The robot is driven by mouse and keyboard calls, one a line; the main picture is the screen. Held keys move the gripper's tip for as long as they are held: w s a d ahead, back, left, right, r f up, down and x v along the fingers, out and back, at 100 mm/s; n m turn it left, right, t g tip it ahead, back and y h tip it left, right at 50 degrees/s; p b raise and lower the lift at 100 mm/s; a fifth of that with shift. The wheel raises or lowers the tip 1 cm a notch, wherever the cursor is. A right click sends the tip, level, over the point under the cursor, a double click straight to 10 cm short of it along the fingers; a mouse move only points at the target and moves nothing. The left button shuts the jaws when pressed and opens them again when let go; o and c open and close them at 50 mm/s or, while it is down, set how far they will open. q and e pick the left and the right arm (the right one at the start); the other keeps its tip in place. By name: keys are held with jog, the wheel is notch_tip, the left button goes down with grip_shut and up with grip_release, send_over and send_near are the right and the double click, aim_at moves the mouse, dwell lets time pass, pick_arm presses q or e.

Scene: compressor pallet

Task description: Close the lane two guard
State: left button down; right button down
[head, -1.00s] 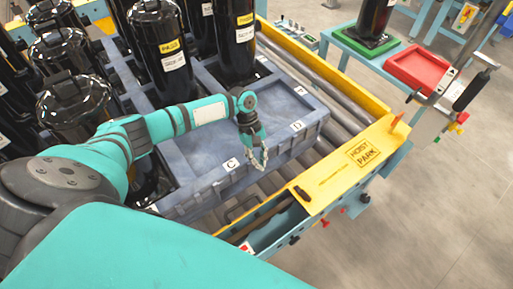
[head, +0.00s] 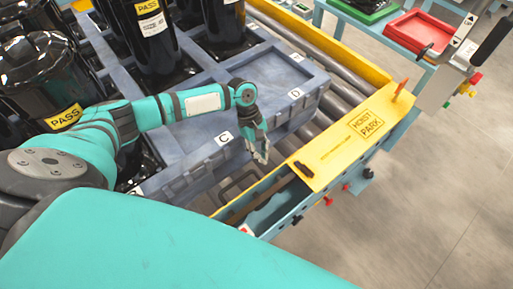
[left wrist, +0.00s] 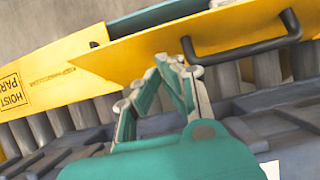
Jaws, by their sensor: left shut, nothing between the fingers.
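The yellow guard plate (head: 340,150) lies along the near side of the roller lane, with "HOIST PARK" printed on it. In the left wrist view a yellow panel (left wrist: 150,55) with a black bar handle (left wrist: 245,46) crosses the top. I cannot tell for sure which yellow part is the lane two guard.
A blue-grey tray (head: 190,165) marked C and D holds black compressors (head: 150,40) beside the gripper. Bare rollers (head: 318,125) lie between tray and plate. An open teal channel (head: 275,210) is left of the plate. A red bin (head: 420,35) stands at the back right.

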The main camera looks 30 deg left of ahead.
pick_arm(q)
jog(key=shift+s+d+f+b, duration=0.15)
jog(key=shift+s+d+b, duration=0.1)
jog(key=shift+d, duration=0.3)
jog(key=shift+s+d+f+b, duration=0.15)
jog(key=shift+s+d, duration=0.05)
jog(key=shift+d, duration=0.35)
pick_arm(e)
jog(key=shift+w+d+f, duration=0.1)
jog(key=shift+d+f, duration=0.25)
jog(key=shift+f, duration=0.25)
jog(key=shift+r, duration=0.1)
